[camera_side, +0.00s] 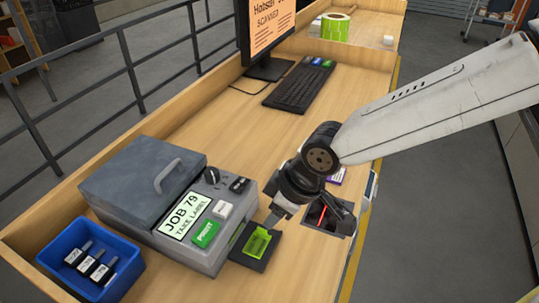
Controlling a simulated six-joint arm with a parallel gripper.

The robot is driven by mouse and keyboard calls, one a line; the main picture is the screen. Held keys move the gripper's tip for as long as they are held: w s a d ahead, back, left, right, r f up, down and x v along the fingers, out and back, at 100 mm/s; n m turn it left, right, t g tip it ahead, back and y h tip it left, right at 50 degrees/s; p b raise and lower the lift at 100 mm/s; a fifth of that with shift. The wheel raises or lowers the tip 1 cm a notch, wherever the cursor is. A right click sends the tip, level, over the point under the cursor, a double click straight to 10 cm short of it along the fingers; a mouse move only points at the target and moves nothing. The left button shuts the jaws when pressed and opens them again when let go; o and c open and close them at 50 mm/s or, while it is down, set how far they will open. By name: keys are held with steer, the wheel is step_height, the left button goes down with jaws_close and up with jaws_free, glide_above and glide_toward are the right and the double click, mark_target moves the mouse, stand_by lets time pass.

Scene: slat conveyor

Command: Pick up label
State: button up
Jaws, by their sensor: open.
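A bright green label (257,243) with dark print lies on the dark outlet plate (245,259) at the right side of the grey label printer (181,257). The printer's screen (186,216) reads "JOB 79 TAKE LABEL", and a green PRINT button (206,234) sits below it. My gripper (303,214) is open and points down just above and to the right of the label. One finger is close to the label's upper right edge. I see nothing held between the fingers, and whether a fingertip touches the plate is unclear.
A dark scanner window (341,222) with a red line lies partly behind my gripper. A blue bin (127,268) with several labelled items stands left of the printer. A keyboard (299,87), a monitor (267,22) and a green label roll (335,27) are farther back. The bench middle is clear.

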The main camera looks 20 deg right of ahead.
mark_target(263, 229)
steer(key=shift+x, duration=1.1)
steer(key=shift+f, duration=0.1)
steer(key=shift+x, duration=2.5)
jaws_close()
